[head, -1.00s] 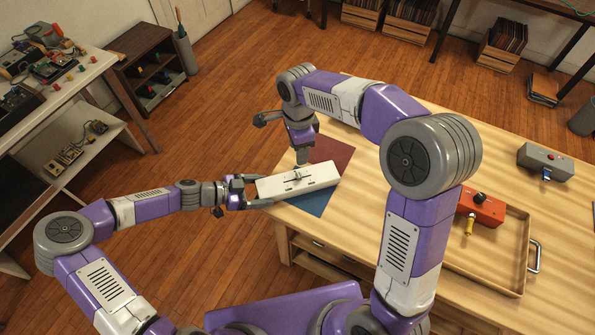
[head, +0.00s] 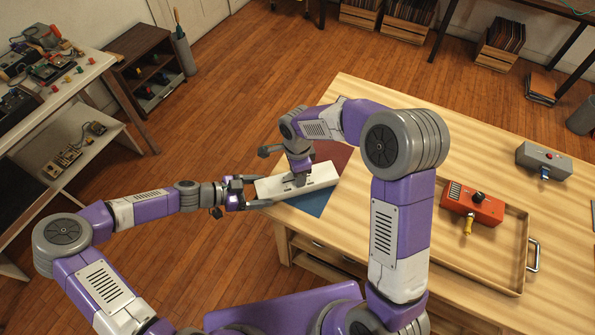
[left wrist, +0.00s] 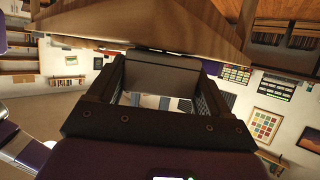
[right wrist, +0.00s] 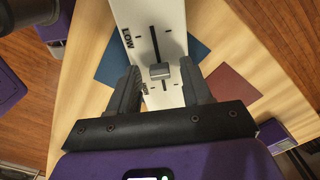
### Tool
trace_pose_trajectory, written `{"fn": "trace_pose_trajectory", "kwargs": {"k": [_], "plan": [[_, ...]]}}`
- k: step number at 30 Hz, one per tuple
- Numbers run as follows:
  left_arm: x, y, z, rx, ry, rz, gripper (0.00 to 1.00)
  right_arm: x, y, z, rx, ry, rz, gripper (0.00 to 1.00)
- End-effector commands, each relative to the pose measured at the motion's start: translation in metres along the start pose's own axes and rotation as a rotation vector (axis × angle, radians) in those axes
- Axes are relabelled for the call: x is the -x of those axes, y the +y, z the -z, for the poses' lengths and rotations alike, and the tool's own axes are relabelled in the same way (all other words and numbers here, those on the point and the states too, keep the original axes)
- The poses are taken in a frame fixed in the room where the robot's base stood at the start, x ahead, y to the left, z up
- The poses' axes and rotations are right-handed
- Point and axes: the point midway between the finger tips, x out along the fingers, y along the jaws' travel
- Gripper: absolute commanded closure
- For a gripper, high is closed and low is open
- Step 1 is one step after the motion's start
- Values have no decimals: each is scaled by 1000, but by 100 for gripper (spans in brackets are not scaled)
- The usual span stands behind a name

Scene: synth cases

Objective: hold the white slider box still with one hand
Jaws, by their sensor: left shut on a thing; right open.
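In the left wrist view the box's end (left wrist: 162,75) looks grey in shadow between the fingers. My right gripper (head: 300,178) is low over the middle of the box and hides the slider in the head view.
A wooden tray (head: 519,240) with an orange box (head: 472,204) and a grey box (head: 544,161) are on the right of the table. The table's middle (head: 360,110) is partly covered by my right arm.

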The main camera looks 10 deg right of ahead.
Motion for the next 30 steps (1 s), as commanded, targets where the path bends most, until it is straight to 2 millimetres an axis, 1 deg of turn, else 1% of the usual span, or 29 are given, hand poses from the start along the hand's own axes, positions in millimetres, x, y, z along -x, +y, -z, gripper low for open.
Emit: {"fn": "trace_pose_trajectory", "kwargs": {"k": [1,10,11,19,25,27,30], "plan": [[0,0,0,0,1,0,59,0,0,0,0,0,0,53],[0,0,0,0,1,0,59,0,0,0,0,0,0,99],[0,0,0,0,1,0,59,0,0,0,0,0,0,100],[0,0,0,0,1,0,59,1,0,2,-1,0,0,100],[0,0,0,0,0,0,59,1,0,30,-4,1,1,100],[0,0,0,0,0,0,59,1,0,36,-2,1,1,100],[0,0,0,0,0,0,59,1,0,37,-1,1,1,100]]}}
